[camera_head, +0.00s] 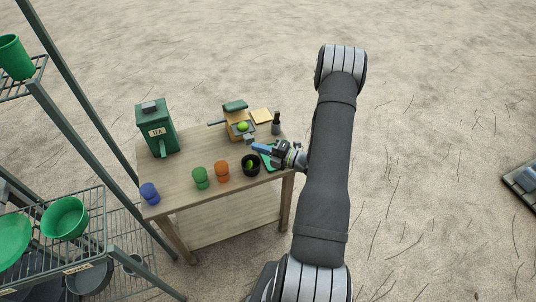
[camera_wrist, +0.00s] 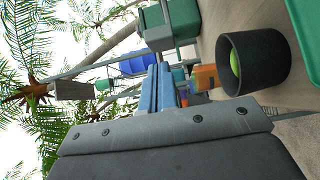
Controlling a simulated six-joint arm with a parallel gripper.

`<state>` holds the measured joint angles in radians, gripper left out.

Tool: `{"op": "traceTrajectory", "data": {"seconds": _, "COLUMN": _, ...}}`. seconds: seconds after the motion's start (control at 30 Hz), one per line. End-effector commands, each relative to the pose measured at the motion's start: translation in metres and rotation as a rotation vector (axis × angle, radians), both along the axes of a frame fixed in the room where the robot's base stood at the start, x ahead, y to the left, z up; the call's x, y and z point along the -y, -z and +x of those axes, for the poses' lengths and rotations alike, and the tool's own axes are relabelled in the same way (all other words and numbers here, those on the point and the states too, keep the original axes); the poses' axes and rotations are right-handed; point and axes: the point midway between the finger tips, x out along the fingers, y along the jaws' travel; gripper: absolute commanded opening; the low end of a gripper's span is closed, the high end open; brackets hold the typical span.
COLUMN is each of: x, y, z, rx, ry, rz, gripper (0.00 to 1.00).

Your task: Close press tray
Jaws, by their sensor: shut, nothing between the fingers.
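The press (camera_head: 235,117), a tan block with a green top, stands at the back right of the wooden table. Its grey tray (camera_head: 248,133) sticks out at the front with a round green thing (camera_head: 242,126) on it. How far the tray is out is too small to tell. My gripper (camera_head: 253,147) is shut and empty, pointing left just in front of the tray; contact cannot be told. In the wrist view its blue fingers (camera_wrist: 161,82) lie together. The press is not clearly identifiable there.
A black mortar (camera_head: 251,165) with a green thing inside stands close below my gripper and shows in the wrist view (camera_wrist: 262,65). Orange (camera_head: 222,172), green (camera_head: 201,178) and blue (camera_head: 150,194) cups line the front edge. A green tea box (camera_head: 156,127) and dark bottle (camera_head: 276,123) stand behind.

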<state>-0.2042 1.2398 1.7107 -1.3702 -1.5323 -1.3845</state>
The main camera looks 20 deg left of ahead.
Motion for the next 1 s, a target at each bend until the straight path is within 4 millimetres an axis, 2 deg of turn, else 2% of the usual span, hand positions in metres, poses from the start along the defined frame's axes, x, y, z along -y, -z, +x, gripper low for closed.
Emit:
{"op": "traceTrajectory", "data": {"seconds": 0.2, "x": -0.010, "y": 0.000, "z": 0.010, "rx": 0.000, "ry": -0.001, "rz": 0.000, "gripper": 0.00}}
{"op": "traceTrajectory", "data": {"seconds": 0.57, "x": -0.012, "y": 0.000, "z": 0.012, "rx": -0.001, "ry": -0.001, "rz": 0.000, "gripper": 0.00}}
{"op": "traceTrajectory", "data": {"seconds": 0.67, "x": -0.021, "y": 0.001, "z": 0.021, "rx": 0.002, "ry": -0.002, "rz": 0.000, "gripper": 0.00}}
{"op": "traceTrajectory", "data": {"seconds": 0.8, "x": -0.044, "y": 0.001, "z": 0.043, "rx": 0.003, "ry": -0.003, "rz": 0.000, "gripper": 0.00}}
{"op": "traceTrajectory", "data": {"seconds": 1.0, "x": -0.067, "y": 0.001, "z": 0.067, "rx": 0.001, "ry": -0.002, "rz": 0.000, "gripper": 0.00}}
